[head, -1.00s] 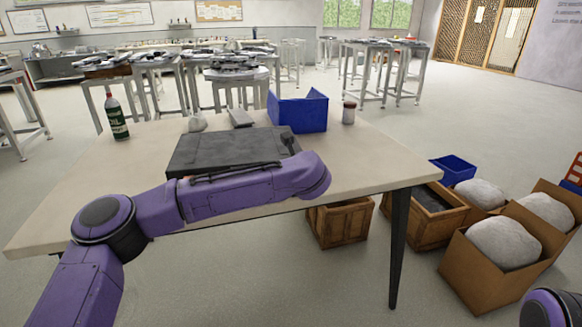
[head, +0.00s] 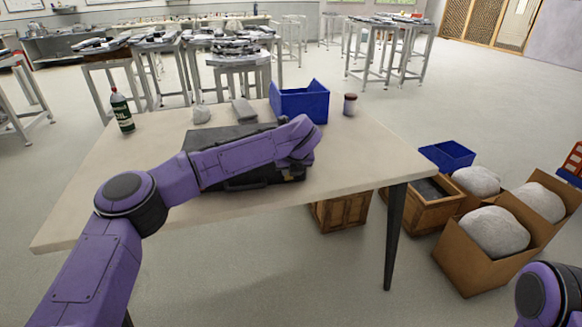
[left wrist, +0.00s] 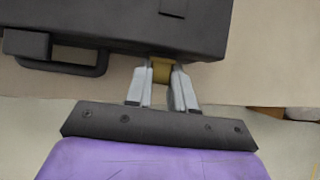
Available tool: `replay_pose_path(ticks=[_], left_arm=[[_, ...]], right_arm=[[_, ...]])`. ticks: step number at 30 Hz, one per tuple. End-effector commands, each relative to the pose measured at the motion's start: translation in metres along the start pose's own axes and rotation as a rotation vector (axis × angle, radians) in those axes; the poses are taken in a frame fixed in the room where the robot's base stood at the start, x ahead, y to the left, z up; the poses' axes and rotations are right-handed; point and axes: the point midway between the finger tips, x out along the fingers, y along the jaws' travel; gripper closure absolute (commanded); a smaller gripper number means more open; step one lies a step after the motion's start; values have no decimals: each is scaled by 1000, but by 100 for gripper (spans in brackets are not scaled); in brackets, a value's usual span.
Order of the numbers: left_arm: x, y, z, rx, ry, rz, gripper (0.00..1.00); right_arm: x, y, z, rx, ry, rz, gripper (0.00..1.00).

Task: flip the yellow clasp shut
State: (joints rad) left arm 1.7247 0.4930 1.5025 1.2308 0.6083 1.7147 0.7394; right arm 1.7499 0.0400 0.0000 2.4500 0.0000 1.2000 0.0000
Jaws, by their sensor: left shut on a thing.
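A dark case (head: 212,138) lies on the table with its lid looking down, partly covered by my left arm. In the left wrist view the case (left wrist: 110,18) shows with its black handle (left wrist: 70,68) on its front side. The yellow clasp (left wrist: 161,70) is at the front edge, right of the handle. My left gripper (left wrist: 160,78) has one finger on each side of the clasp and is shut on it. My right gripper is out of the picture; only a purple piece of that arm shows at lower right.
On the table (head: 90,205), a blue bin (head: 305,105), a brown-lidded jar (head: 350,104), a green bottle (head: 122,112) and a grey block (head: 243,110) stand around the case. Boxes with pale sacks (head: 495,232) stand on the floor at right.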

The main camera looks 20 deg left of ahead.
Motion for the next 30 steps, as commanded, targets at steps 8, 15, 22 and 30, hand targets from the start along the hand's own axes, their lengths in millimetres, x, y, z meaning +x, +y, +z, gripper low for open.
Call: replay_pose_path(ticks=[8, 15, 22, 30], left_arm=[[0, 0, 1, -1, -1, -1, 57], [0, 0, 0, -1, -1, 0, 51], [-23, 0, 2, -1, -5, -2, 51], [-85, 0, 1, -1, -4, -1, 51]], right_arm=[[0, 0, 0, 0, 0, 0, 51], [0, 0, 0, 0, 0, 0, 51], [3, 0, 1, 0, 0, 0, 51], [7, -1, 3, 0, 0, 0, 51]])
